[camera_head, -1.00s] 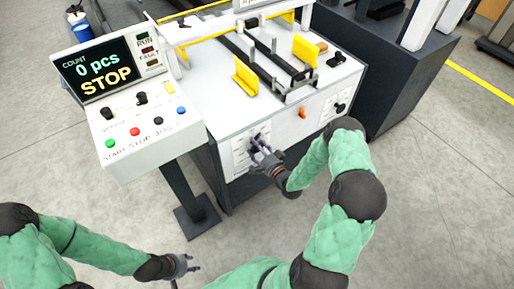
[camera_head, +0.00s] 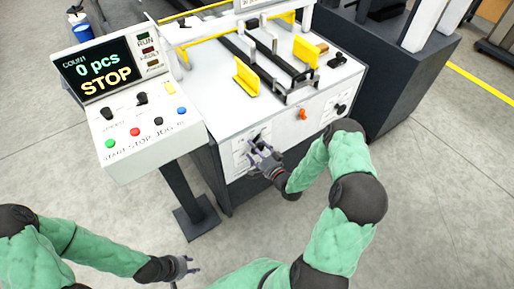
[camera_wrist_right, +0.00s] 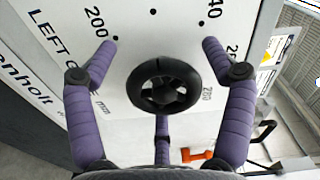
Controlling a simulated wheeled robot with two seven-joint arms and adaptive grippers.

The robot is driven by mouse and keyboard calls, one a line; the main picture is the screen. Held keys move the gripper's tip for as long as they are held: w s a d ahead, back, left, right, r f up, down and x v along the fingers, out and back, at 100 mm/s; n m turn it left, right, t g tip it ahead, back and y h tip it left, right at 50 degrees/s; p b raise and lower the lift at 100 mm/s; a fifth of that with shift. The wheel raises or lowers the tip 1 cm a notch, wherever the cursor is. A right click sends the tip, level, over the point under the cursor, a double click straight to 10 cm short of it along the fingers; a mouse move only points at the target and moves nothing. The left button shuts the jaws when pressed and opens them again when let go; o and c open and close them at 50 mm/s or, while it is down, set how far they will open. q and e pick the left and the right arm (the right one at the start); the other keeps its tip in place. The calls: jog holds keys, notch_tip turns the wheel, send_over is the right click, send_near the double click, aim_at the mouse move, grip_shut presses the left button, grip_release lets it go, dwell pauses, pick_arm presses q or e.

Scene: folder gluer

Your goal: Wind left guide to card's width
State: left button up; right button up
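The left guide's dial knob (camera_wrist_right: 163,85) is a black round handwheel on a white plate lettered "LEFT G…", with numbers such as 200 and 240 around it. My right gripper (camera_head: 262,151) is at this plate on the machine's front. In the right wrist view its purple fingers (camera_wrist_right: 160,52) are spread on either side of the knob, with visible gaps. The yellow left guide (camera_head: 246,77) stands upright on the machine top, and a second yellow guide (camera_head: 306,50) stands to its right. My left gripper (camera_head: 187,267) hangs empty low in the picture, its fingertips apart.
The control panel (camera_head: 150,128) at left reads "0 pcs STOP" above several buttons. An orange handle (camera_head: 302,114) and another black knob (camera_head: 340,108) are on the front, right of my right gripper. It also shows orange in the wrist view (camera_wrist_right: 198,155). Grey floor in front is clear.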

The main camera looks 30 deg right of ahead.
jog(key=shift+d+r, duration=0.1)
jog(key=shift+d, duration=0.05)
jog(key=shift+s+d, duration=0.1)
jog(key=shift+s, duration=0.15)
jog(key=s, duration=1.1)
jog(key=shift+s+d, duration=0.25)
jog(key=shift+d, duration=0.1)
jog(key=shift+w, duration=0.1)
